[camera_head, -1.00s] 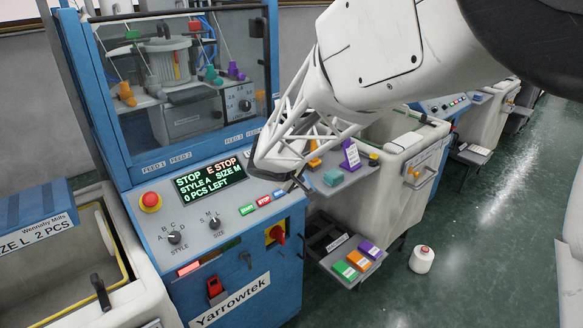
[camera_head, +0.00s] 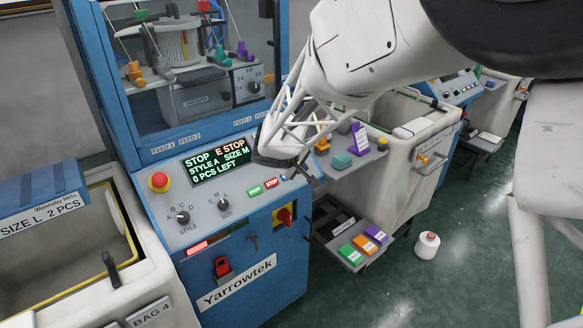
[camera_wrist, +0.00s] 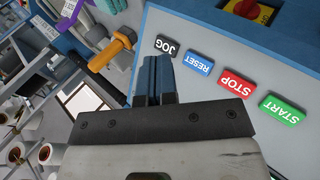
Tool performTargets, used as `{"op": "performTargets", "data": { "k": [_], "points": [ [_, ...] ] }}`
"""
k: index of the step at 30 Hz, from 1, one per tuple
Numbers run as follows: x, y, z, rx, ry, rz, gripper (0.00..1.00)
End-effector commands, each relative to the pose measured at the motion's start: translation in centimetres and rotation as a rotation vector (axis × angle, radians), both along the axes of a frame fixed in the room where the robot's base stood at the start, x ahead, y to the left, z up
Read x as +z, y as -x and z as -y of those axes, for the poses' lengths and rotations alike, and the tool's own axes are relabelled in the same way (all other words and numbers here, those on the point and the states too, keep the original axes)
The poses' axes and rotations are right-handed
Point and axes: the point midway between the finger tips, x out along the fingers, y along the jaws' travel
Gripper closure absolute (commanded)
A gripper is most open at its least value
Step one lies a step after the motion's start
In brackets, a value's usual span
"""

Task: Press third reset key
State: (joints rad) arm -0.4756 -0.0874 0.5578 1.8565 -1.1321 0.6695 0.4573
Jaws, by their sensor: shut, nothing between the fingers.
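The blue RESET key (camera_wrist: 199,62) lies in a row on the grey panel (camera_wrist: 145,22) in the wrist view, between the black JOG key (camera_wrist: 167,45) and the red STOP key (camera_wrist: 236,83). The green START key (camera_wrist: 282,109) is at the row's other end. My gripper (camera_wrist: 157,60) is shut and empty. Its tips show left of RESET and just below JOG in the wrist view. The gap to the panel is unclear.
A red mushroom button (camera_head: 160,181), a lit display (camera_head: 219,166) reading STOP, E STOP, and two selector knobs share the panel. A red and yellow switch (camera_head: 284,216) sits below the keys. A purple sign and coloured pieces stand beyond.

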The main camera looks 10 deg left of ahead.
Motion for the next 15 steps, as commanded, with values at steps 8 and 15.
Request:
{"op": "performTargets", "data": {
  "k": [8, 15],
  "points": [
    [-2.3, -1.3, -1.3, 0.001, 0.0, -0.001, 1.0],
    [-3.9, -2.1, -2.1, 0.0, -0.001, -0.001, 1.0]
  ]
}}
